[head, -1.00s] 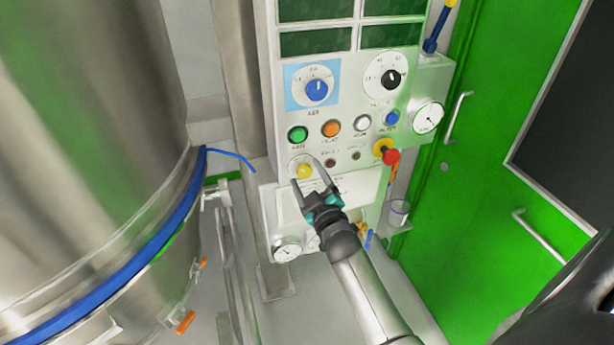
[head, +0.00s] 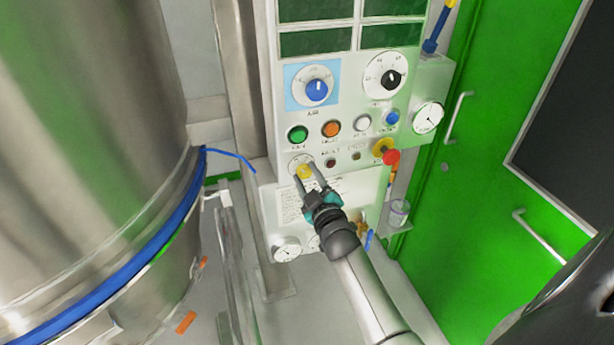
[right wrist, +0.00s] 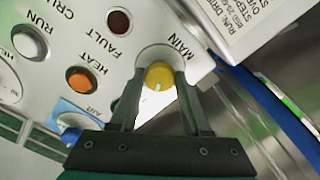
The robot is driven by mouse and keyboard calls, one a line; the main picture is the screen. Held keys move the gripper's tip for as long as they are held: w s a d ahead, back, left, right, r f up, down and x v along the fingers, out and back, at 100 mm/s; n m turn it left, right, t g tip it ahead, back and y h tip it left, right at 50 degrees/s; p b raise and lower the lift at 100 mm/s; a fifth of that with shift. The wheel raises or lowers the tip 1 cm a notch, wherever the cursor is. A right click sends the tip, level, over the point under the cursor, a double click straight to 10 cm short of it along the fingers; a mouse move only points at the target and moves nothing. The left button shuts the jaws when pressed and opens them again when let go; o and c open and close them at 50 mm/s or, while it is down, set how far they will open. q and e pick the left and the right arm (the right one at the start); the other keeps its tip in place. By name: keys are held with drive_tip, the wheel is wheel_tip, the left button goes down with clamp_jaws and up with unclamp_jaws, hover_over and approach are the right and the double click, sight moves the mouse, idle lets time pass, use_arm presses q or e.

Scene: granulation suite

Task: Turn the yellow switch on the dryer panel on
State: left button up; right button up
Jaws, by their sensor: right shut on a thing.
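The yellow switch (head: 304,172) is a round knob at the lower left of the dryer panel (head: 345,135). In the right wrist view the yellow switch (right wrist: 159,75) has a small white mark near its lower edge and the label MAIN beside it. My right gripper (head: 307,178) is at the switch, with one finger on each side. In the right wrist view my right gripper (right wrist: 157,88) is shut on the knob, and its fingertips partly cover the knob's sides. My left gripper is not in view.
Green (head: 298,134), orange (head: 331,128), white and blue buttons sit above the switch. A red emergency knob (head: 391,157) sticks out to the right. A large steel vessel (head: 90,130) stands at the left, and a green door (head: 480,200) at the right.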

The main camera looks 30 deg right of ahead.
clamp_jaws()
drive_tip(key=shift+m, duration=0.4)
drive_tip(key=shift+m+p, duration=0.5)
drive_tip(key=shift+m, duration=0.5)
drive_tip(key=m+p, duration=0.1)
drive_tip(key=m, duration=0.2)
drive_tip(key=m+p, duration=0.1)
drive_tip(key=m, duration=0.5)
drive_tip(key=shift+m, duration=0.3)
drive_tip(key=o, duration=1.1)
unclamp_jaws()
drive_tip(key=shift+s, duration=0.1)
